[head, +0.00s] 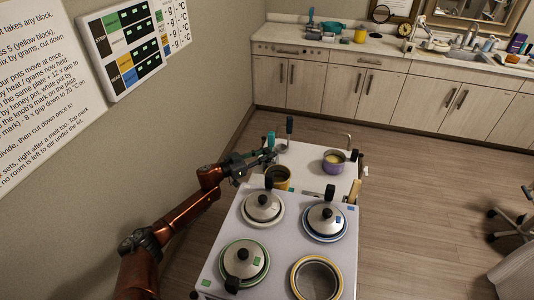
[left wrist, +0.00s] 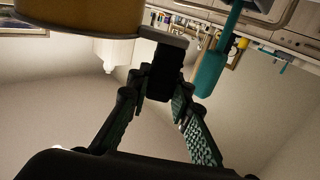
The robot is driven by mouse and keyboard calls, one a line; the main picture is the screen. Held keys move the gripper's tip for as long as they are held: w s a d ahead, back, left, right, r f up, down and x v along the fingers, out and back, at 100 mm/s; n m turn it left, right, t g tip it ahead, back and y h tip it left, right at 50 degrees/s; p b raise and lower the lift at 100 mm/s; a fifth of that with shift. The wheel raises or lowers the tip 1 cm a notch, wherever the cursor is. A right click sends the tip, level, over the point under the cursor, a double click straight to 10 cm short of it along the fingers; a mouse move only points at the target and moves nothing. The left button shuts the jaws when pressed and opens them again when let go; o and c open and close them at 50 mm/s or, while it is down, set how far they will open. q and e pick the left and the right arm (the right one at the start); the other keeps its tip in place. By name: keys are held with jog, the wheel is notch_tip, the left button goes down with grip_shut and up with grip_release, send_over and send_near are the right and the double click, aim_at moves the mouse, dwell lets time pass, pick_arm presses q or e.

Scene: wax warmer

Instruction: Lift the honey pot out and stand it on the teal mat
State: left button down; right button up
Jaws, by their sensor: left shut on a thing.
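The honey pot (head: 278,178) is an amber pot with a dark inside, just behind the back edge of the warmer. My left gripper (head: 268,160) is at its back left. In the left wrist view the amber wall of the pot (left wrist: 85,15) fills the top left, and my left gripper (left wrist: 165,85) is shut on its dark handle (left wrist: 165,70). I cannot tell whether the pot's base touches the surface below. I cannot make out the teal mat clearly. My right gripper is out of view.
The warmer (head: 282,238) has an empty yellow-ringed well (head: 316,279) at front right and three lidded pots in the others. A lilac pot (head: 333,162) stands on the white surface behind. A teal spatula (left wrist: 210,70) stands near the gripper.

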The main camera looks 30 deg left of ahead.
aim_at(267, 163)
pick_arm(q)
jog(key=shift+f+b, duration=1.3)
jog(key=shift+f, duration=1.6)
jog(key=shift+r, duration=0.1)
jog(key=shift+p, duration=0.45)
jog(key=shift+f+b, duration=0.35)
jog(key=shift+f, duration=0.3)
